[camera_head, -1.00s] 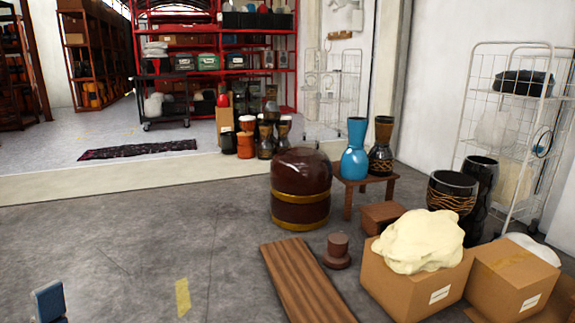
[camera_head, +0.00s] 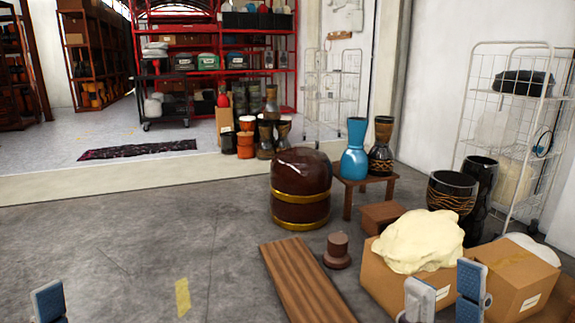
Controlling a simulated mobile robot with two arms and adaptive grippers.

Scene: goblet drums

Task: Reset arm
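My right gripper (camera_head: 444,294) shows at the bottom right, in front of the cardboard boxes. Its two fingertips stand apart with nothing between them, so it is open. My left gripper (camera_head: 48,301) shows only as one blue-grey finger at the bottom left edge. The rest of it is out of view, so its opening cannot be judged. A blue goblet drum (camera_head: 355,149) and a dark goblet drum (camera_head: 381,147) stand upright on a small wooden table (camera_head: 364,182). Neither gripper touches them.
A brown barrel-shaped drum (camera_head: 301,188) stands on the floor at centre. A wooden plank (camera_head: 304,280) and a small brown stand (camera_head: 337,252) lie before it. A cardboard box (camera_head: 385,281) carries a cream sack (camera_head: 418,241). Large dark drums (camera_head: 451,193) stand right. The left floor is clear.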

